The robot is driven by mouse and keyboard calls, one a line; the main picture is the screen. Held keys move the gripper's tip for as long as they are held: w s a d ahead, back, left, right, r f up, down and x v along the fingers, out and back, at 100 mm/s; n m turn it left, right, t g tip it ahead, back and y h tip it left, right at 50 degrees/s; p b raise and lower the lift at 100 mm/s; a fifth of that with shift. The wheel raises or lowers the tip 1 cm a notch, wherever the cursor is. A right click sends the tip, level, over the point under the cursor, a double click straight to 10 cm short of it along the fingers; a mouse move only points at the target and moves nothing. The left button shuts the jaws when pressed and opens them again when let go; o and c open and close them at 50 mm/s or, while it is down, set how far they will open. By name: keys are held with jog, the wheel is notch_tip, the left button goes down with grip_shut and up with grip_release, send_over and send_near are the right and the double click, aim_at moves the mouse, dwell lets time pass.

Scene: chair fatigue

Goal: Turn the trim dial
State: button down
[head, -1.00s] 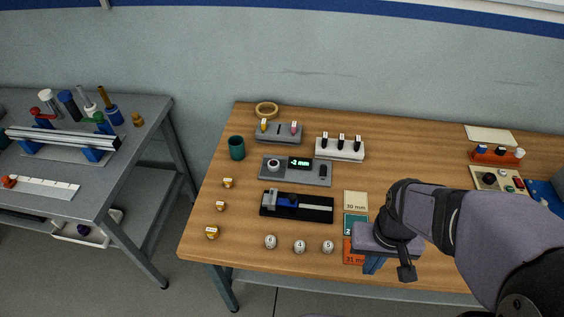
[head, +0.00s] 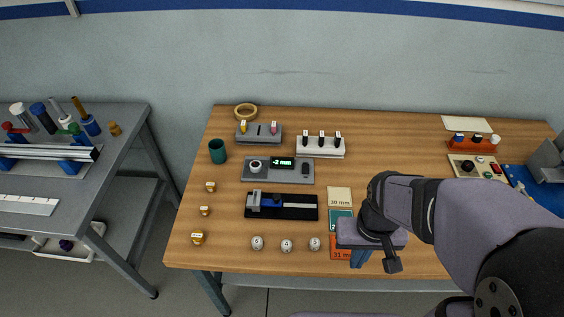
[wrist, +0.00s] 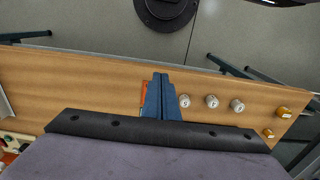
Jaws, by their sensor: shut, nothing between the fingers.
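A grey unit (head: 290,174) on the wooden table has a round white-rimmed dial (head: 256,165) at its left and a green-lit display (head: 282,163) that seems to read "-2 mm". A panel (head: 478,167) at the right has another dark round knob (head: 467,166). I cannot read a label telling which is the trim dial. My gripper (head: 360,258) is over the table's front edge, beside the orange card, well away from both. In the wrist view its blue fingers (wrist: 161,95) are together and empty, with neither dial between them.
A black slide fixture (head: 282,212) lies in front of the grey unit. Cards, including an orange one (head: 342,254), lie left of my gripper. Several round white pieces (head: 286,246) line the front edge. A white block with black levers (head: 320,151) and a green cup (head: 217,150) stand nearby.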

jog(key=c, duration=1.7)
grip_release()
jog(key=shift+w, duration=0.2)
jog(key=o, duration=0.4)
jog(key=w+a+t, duration=0.1)
jog(key=w+a, duration=0.2)
jog(key=w, duration=0.6)
jog(key=shift+w+r+b, duration=0.3)
jog(key=shift+w+r, duration=0.05)
jog(key=shift+r, duration=0.05)
jog(key=n+t+b, duration=0.1)
jog(key=t, duration=0.2)
send_near(255, 165)
jog(key=shift+t, duration=0.3)
jog(key=shift+p+x, duration=0.95)
jog(key=shift+x, duration=3.15)
jog(key=shift+s+d, duration=0.1)
jog(key=shift+s, duration=0.05)
jog(key=c, duration=1.1)
